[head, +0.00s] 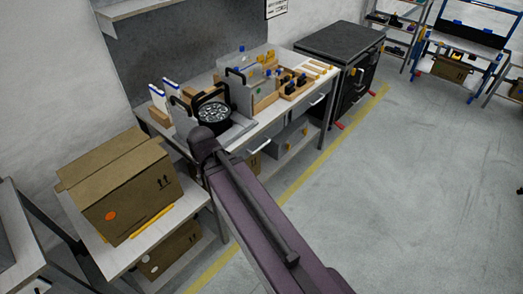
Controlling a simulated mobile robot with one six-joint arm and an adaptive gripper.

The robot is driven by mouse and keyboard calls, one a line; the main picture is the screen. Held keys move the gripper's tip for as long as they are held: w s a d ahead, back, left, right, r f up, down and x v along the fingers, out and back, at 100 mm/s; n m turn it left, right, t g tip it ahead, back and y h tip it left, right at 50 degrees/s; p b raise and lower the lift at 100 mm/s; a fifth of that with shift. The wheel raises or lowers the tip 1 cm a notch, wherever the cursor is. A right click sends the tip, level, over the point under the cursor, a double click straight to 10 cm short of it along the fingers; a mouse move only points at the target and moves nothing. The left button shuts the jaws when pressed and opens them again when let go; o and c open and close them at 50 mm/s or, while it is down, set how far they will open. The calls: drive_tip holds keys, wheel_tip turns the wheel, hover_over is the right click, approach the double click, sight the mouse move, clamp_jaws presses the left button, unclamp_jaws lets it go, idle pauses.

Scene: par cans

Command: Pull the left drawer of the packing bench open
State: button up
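The packing bench (293,118) stands against the wall in the upper middle, with a light top. Under its top, two pale bar handles show on the front: the left drawer's handle (258,147) and the right drawer's handle (317,100). The left drawer's front looks flush with the bench, and its left part is hidden behind my arm. My arm reaches up from the bottom right to the bench's left front corner. My gripper does not show; the arm may hide it. A black par can (214,113) with a ring of lenses lies face up on the bench's left end.
Tools, wooden trays and bottles crowd the bench top. A cardboard box (125,195) sits on a table at left. A dark cabinet (340,48) stands to the right. The floor (400,190) beyond the yellow line is clear.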

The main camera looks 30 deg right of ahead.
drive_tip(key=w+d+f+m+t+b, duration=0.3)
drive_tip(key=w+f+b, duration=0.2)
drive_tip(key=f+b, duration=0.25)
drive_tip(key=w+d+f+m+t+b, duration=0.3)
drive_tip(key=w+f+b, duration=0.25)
drive_tip(key=b, duration=0.25)
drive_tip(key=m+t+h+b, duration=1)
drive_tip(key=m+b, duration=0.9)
drive_tip(key=b, duration=1.7)
approach(262, 147)
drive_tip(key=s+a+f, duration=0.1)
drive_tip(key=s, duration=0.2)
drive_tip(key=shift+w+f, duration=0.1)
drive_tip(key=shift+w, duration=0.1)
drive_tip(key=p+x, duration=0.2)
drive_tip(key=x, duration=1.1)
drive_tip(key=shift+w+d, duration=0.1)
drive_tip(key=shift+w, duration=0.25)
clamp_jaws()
